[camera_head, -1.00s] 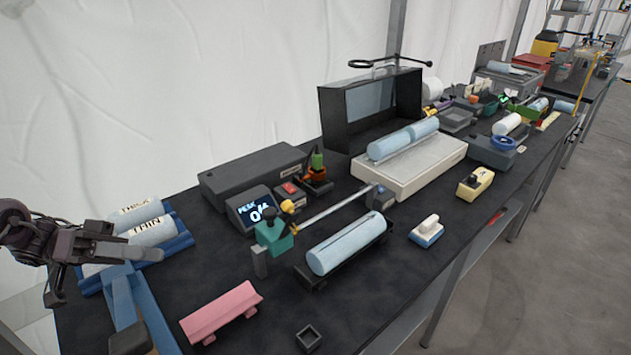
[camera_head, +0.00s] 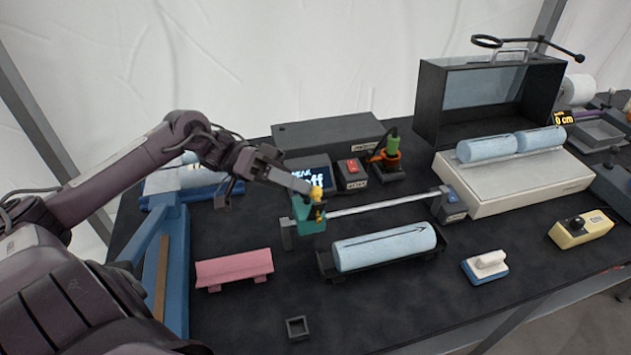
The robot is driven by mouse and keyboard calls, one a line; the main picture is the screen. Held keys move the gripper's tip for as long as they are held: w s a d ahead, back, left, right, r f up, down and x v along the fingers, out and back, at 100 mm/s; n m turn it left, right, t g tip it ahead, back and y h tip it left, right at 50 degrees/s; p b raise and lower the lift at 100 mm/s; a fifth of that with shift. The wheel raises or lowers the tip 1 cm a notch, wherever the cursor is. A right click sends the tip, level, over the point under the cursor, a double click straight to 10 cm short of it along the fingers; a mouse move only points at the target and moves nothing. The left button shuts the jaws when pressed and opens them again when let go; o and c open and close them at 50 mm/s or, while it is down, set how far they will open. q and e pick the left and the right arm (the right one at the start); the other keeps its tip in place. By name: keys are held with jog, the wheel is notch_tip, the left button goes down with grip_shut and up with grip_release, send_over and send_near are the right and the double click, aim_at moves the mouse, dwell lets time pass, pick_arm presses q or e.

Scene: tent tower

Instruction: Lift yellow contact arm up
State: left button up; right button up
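The yellow contact arm (camera_head: 317,193) is a small yellow piece on top of the teal block (camera_head: 311,222), at the left end of a long pale rod (camera_head: 385,203). My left gripper (camera_head: 308,188) reaches in from the left. Its pale finger tip is at the yellow piece, touching or very close. The frame does not show clearly whether the fingers are open or shut on it. My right gripper is not in view.
A small display (camera_head: 308,174) stands right behind the yellow piece, partly hidden by my gripper. A switch box with a red button (camera_head: 352,172) is beside it. A blue roll (camera_head: 385,247) lies in a black cradle in front. A pink holder (camera_head: 233,268) sits front left.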

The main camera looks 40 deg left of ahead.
pick_arm(q)
jog(key=shift+w+d, duration=0.25)
jog(key=shift+d, duration=1.05)
grip_shut()
